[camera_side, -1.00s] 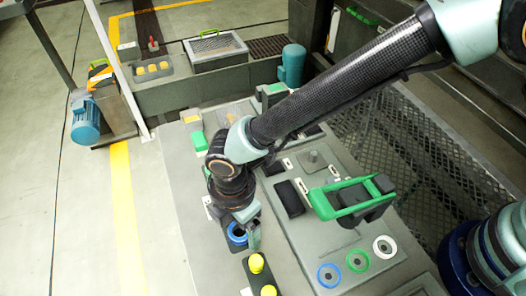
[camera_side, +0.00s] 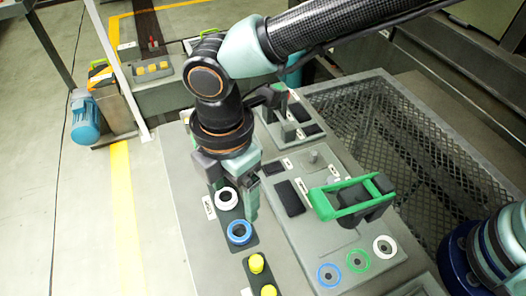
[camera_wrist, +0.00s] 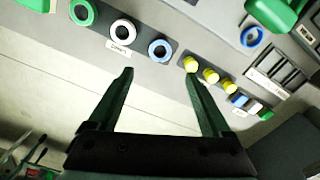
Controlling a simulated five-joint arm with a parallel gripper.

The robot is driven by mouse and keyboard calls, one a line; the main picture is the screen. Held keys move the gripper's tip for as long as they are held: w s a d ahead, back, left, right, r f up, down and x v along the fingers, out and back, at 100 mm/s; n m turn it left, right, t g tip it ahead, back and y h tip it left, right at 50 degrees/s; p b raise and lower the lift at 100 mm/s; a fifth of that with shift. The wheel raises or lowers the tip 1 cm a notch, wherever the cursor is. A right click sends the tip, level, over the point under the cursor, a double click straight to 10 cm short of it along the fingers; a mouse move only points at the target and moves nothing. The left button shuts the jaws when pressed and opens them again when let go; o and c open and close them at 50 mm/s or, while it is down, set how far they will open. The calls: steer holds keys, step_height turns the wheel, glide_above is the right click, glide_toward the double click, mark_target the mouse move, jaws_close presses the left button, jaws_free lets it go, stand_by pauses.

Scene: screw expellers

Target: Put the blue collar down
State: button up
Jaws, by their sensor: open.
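The blue collar (camera_side: 239,232) sits on a dark strip on the bench, between a white collar (camera_side: 226,198) and the yellow knobs (camera_side: 257,263). In the wrist view the blue collar (camera_wrist: 160,50) lies flat, beyond the gap between the fingertips. My gripper (camera_side: 234,200) is open and empty, above the strip and apart from the blue collar. Its two dark fingers also show in the wrist view (camera_wrist: 158,76). The white collar (camera_wrist: 122,33) and a green collar (camera_wrist: 82,12) sit in line with the blue one; the gripper hides the green collar in the side view.
A panel to the right holds a green handled part (camera_side: 350,198) and blue (camera_side: 329,275), green (camera_side: 358,260) and white (camera_side: 385,246) rings. Yellow knobs stand close beside the blue collar. Open floor (camera_side: 75,220) lies left of the bench.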

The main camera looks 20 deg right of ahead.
steer(key=w+d+r+m+t+y, duration=0.1)
steer(key=w+d+r+m, duration=0.35)
steer(key=d, duration=0.45)
steer(key=w+d+r+m+t, duration=0.1)
steer(key=w+d+r+m, duration=0.2)
steer(key=d+r+m, duration=0.5)
steer(key=s+d+m+t, duration=0.1)
steer(key=d+m, duration=0.4)
steer(key=d, duration=0.6)
steer(key=s+d+m+t+h, duration=0.1)
steer(key=s+d+m, duration=0.3)
steer(key=d, duration=0.7)
steer(key=shift+m+t, duration=0.45)
steer(key=shift+t, duration=0.35)
steer(key=shift+r, duration=0.1)
